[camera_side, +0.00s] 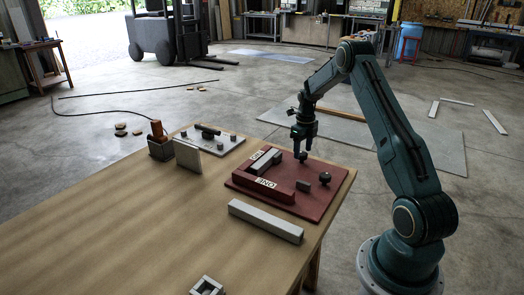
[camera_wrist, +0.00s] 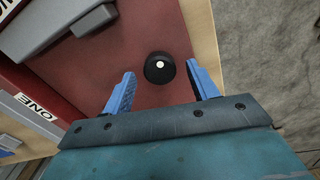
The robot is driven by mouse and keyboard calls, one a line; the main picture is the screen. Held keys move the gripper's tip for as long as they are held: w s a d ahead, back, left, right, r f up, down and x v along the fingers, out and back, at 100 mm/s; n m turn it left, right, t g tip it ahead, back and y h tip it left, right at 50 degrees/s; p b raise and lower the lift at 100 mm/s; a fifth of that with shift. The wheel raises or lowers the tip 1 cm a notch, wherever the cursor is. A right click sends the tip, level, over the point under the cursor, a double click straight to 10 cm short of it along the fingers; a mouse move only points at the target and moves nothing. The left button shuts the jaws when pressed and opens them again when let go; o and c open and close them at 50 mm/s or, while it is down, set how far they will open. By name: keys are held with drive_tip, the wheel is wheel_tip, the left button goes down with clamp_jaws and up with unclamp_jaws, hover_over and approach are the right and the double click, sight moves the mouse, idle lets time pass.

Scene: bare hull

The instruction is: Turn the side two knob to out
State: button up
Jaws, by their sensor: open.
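A dark red panel (camera_side: 315,205) lies on the table's right part. It carries a raised red block with a white label reading ONE (camera_side: 265,183). A second white label (camera_side: 262,155) farther back is too small to read. A round black knob (camera_side: 325,178) stands near the panel's right edge. My gripper (camera_side: 302,156) points down over the panel's far right part. In the wrist view my open gripper (camera_wrist: 160,69) has its blue fingers apart, with a black knob (camera_wrist: 160,68) with a pale dot appearing between their tips. I cannot tell whether the fingers touch it.
A grey bar (camera_side: 265,221) lies in front of the panel. A pale board (camera_side: 207,139) with small parts lies behind it. An upright plate (camera_side: 187,156) and a box with an orange item (camera_side: 158,140) stand at the back. The left of the table (camera_side: 90,225) is clear.

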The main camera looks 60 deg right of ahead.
drive_tip(key=shift+f, duration=0.55)
drive_tip(key=c, duration=1)
